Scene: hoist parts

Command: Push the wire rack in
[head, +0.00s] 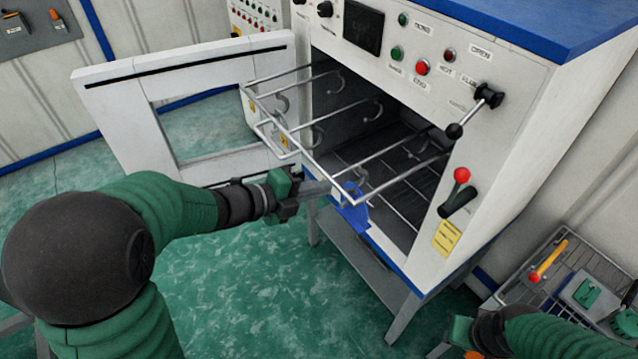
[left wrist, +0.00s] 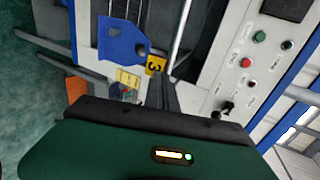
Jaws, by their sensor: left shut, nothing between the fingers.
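The wire rack (head: 292,128) is a silver wire frame with several hooks. It sticks out of the open front of a white and blue cabinet (head: 440,100). My left gripper (head: 322,188) is shut and empty at the near front corner of the rack, close to the blue plate (head: 353,215); I cannot tell whether it touches the rack. In the left wrist view a rack rod (left wrist: 181,30) and the blue plate with holes (left wrist: 122,40) show near the fingers. My right gripper (head: 462,332) is at the bottom right, away from the rack; its fingers are unclear.
The cabinet's white door (head: 120,85) stands open to the left. A red-knobbed lever (head: 460,190) and a black handle (head: 480,105) project from the cabinet front. A wire shelf (head: 525,290) with a yellow-handled tool (head: 550,258) stands at right. The green floor ahead is clear.

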